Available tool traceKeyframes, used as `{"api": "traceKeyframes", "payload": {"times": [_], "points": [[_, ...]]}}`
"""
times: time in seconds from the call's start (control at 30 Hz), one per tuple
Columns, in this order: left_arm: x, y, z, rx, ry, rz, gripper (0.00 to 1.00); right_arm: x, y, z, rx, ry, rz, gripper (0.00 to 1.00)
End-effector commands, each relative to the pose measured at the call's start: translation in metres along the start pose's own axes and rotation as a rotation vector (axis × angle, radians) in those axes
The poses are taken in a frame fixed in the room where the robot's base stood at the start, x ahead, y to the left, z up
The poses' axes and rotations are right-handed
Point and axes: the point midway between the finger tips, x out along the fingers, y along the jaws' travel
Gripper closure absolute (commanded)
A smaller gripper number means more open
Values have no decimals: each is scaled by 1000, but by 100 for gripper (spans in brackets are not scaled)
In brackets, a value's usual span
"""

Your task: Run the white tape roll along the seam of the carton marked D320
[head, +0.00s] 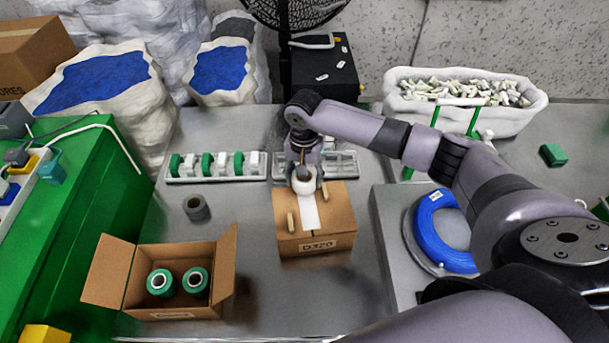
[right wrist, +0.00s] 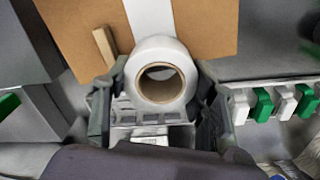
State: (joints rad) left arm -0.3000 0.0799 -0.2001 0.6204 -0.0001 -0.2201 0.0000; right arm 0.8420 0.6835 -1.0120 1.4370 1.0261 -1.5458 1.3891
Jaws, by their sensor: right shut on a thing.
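The closed brown carton marked D320 (head: 340,213) sits on the metal bench in the head view; its top also shows in the right wrist view (right wrist: 210,28). The white tape roll (head: 303,186) is at the carton's far part, and it shows end-on with its brown core in the right wrist view (right wrist: 160,82). My right gripper (head: 304,178) is shut on the roll, a finger on each side. A white tape strip (head: 309,213) runs from the roll along the carton's top toward the label side. My left gripper is not in view.
An open carton (head: 170,257) with two green spools stands at the front left. A grey roll (head: 197,208) lies between it and a rack of green and white parts (head: 215,167). A blue cable coil (head: 444,232) lies at the right. Wooden pieces (head: 291,222) lie on the D320 carton.

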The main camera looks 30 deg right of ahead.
Motion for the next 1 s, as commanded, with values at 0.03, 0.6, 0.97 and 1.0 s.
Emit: {"api": "traceKeyframes", "payload": {"times": [0.03,0.6,0.97,1.0], "points": [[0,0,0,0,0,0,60,1,0,0,0,0,0,76],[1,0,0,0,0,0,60,8,0,0,0,0,0,76],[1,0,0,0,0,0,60,11,0,0,0,1,0,76],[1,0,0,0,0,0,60,11,0,0,0,1,1,76]]}}
